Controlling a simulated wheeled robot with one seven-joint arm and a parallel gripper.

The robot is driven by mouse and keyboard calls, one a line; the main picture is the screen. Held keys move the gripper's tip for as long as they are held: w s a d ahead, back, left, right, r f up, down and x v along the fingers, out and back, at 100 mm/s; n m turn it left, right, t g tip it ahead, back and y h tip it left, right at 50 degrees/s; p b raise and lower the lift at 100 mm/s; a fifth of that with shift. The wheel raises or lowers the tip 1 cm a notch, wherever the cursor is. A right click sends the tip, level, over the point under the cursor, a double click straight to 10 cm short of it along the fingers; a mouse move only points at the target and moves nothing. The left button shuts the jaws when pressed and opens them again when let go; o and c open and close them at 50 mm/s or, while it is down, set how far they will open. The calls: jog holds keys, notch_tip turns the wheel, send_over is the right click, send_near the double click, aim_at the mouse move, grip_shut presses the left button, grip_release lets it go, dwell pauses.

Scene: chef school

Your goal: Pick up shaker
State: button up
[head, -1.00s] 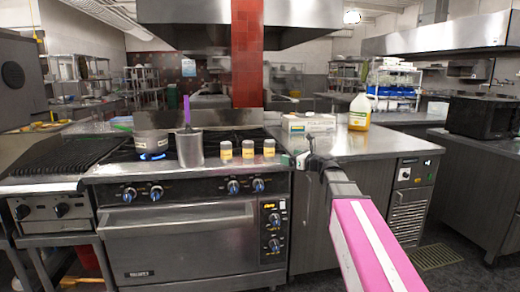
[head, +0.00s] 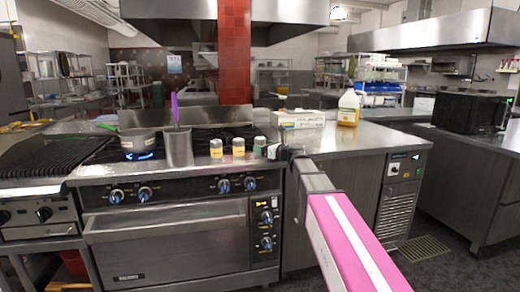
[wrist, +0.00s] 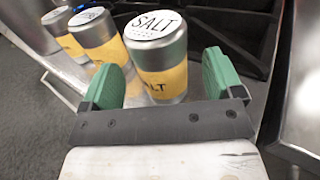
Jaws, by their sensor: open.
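Three small silver shakers with yellow labels stand in a row at the stove's front right. The rightmost shaker (head: 260,146) is partly covered by my gripper in the head view. In the wrist view the nearest shaker (wrist: 158,50) stands upright with SALT on its white top. My gripper (wrist: 162,72) is open, with a green pad on either side of this shaker and visible gaps beside it. In the head view my gripper (head: 273,150) is small and partly hidden by its own wrist. The other two shakers (wrist: 97,35) (wrist: 66,34) stand to the left.
A tall metal pot (head: 178,148) with a purple-handled utensil and a saucepan (head: 138,141) over a blue flame stand left of the shakers. A white box (head: 302,119) and a yellow jug (head: 348,108) stand on the counter (head: 350,138) to the right.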

jog(key=x, duration=0.3)
jog(key=shift+d+f, duration=0.1)
jog(key=c, duration=1.1)
notch_tip(320, 180, up, 15)
jog(key=shift+r, duration=0.1)
